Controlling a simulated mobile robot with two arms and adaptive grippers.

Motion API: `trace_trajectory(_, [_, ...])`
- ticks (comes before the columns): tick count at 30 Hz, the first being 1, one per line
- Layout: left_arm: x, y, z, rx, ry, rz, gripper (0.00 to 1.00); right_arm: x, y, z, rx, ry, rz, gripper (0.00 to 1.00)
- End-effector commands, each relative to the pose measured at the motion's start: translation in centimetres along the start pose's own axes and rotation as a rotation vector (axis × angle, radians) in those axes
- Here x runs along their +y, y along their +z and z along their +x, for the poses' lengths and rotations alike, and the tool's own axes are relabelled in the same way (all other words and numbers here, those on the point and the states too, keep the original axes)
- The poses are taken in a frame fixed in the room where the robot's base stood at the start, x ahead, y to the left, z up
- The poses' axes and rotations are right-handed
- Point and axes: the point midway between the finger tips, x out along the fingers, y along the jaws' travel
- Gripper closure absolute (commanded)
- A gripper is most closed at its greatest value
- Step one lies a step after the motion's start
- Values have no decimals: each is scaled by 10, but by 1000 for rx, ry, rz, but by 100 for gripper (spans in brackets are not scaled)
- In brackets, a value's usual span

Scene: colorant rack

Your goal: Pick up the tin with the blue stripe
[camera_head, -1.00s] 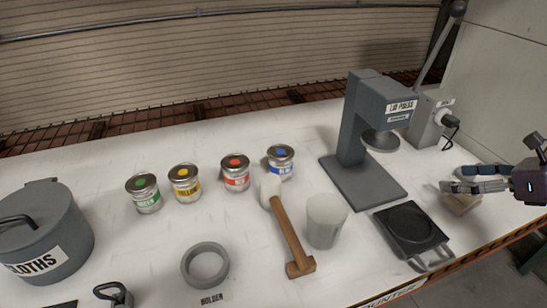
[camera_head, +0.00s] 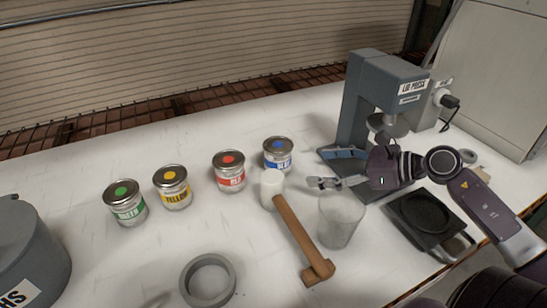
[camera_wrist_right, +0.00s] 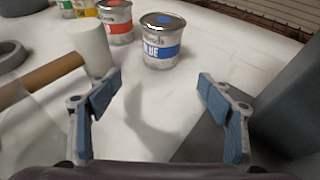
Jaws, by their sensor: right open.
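The tin with the blue stripe (camera_head: 278,155) stands upright on the white table, at the right end of a row of tins. It has a blue dot on its lid. It also shows in the right wrist view (camera_wrist_right: 161,41), ahead of the jaws and roughly centred between them. My right gripper (camera_head: 327,167) is open and empty, to the right of the blue tin and apart from it. Its two blue-padded fingers (camera_wrist_right: 160,95) are spread wide in the wrist view. My left gripper is not in view.
Red (camera_head: 230,171), yellow (camera_head: 173,187) and green (camera_head: 126,204) tins stand to the left. The lid press (camera_head: 357,97) stands behind my right gripper. A grey ring holder (camera_head: 207,281) is nearer.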

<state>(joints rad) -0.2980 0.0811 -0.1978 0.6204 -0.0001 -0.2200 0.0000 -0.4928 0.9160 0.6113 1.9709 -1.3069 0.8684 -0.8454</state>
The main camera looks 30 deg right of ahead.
Motion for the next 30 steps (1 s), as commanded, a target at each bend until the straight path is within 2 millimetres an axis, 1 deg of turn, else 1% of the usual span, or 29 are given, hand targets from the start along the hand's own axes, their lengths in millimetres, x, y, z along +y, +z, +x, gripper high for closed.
trace_trajectory(1, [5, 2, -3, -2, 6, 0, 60, 0, 5, 7, 0, 1, -3, 27])
trace_trajectory(5, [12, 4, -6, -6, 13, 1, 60, -1, 12, 24, 0, 0, -2, 27])
trace_trajectory(12, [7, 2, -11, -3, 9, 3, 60, -1, 24, 51, -1, -1, -1, 27])
trace_trajectory(18, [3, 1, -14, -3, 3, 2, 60, -1, 28, 66, 0, -2, 1, 27])
trace_trajectory(25, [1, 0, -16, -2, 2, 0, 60, -1, 32, 74, 0, -2, -2, 27])
trace_trajectory(30, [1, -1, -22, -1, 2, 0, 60, -1, 33, 92, -2, -2, 2, 27])
